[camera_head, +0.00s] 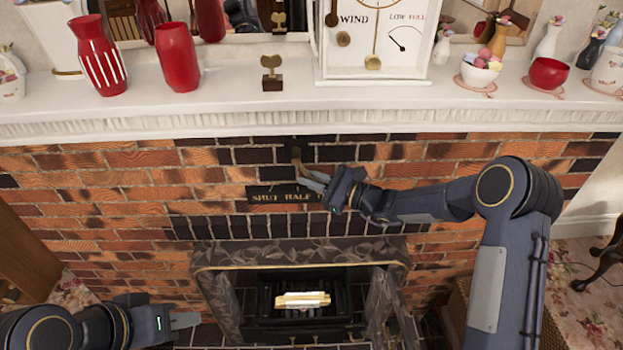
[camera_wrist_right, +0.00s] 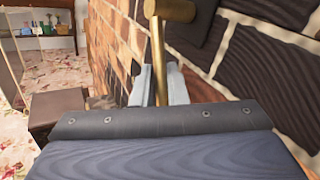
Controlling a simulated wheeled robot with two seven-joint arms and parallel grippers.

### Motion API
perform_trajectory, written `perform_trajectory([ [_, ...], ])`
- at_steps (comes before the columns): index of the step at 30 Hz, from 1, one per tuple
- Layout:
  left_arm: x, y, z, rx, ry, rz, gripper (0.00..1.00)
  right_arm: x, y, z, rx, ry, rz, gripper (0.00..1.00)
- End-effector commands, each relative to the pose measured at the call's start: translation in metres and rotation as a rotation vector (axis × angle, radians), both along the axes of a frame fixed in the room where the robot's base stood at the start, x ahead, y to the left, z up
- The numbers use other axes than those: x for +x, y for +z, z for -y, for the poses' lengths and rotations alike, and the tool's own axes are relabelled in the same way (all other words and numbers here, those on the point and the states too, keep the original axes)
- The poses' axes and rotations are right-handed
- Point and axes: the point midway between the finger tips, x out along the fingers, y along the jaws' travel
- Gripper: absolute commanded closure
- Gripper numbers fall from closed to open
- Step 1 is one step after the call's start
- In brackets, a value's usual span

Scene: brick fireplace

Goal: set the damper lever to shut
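The brass damper lever (camera_head: 302,168) hangs from a dark mount (camera_head: 296,145) on the brick and slants down to the right. Below it a dark label plate (camera_head: 270,196) reads SHUT and HALF; its right end is hidden by my right gripper. My right gripper (camera_head: 312,181) is at the lever's lower part. In the right wrist view the brass rod (camera_wrist_right: 158,50) with its thick cross-piece runs down between the two pale fingers, which sit close on both sides. My left gripper (camera_head: 186,320) is low at the left, away from the lever; its finger opening cannot be made out.
The white mantel (camera_head: 220,105) juts out above the lever, with red vases (camera_head: 178,58), a small wooden key-like object (camera_head: 271,75) and a white clock (camera_head: 375,45). The fireplace opening with a grate (camera_head: 303,308) is below. Brick left of the lever is clear.

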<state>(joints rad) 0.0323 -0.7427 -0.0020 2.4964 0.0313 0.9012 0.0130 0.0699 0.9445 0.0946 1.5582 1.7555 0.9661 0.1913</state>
Motion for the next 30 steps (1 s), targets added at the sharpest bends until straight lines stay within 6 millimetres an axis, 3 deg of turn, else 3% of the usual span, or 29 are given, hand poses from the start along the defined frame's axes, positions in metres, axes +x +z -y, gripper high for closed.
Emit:
perform_trajectory([
  [3,0.000,0.000,0.000,0.000,0.000,0.000,0.68,0.000,0.000,0.000,0.000,0.001,0.000,1.00],
  [17,0.000,-0.010,0.000,0.000,0.000,0.000,0.68,-0.001,-0.005,-0.002,0.025,0.002,-0.001,1.00],
  [23,0.000,-0.040,0.000,0.000,0.000,0.000,0.68,-0.001,-0.013,-0.007,0.116,0.002,-0.004,1.00],
  [30,0.000,-0.091,0.000,0.000,0.000,0.000,0.68,-0.002,-0.020,-0.021,0.312,0.004,-0.010,1.00],
])
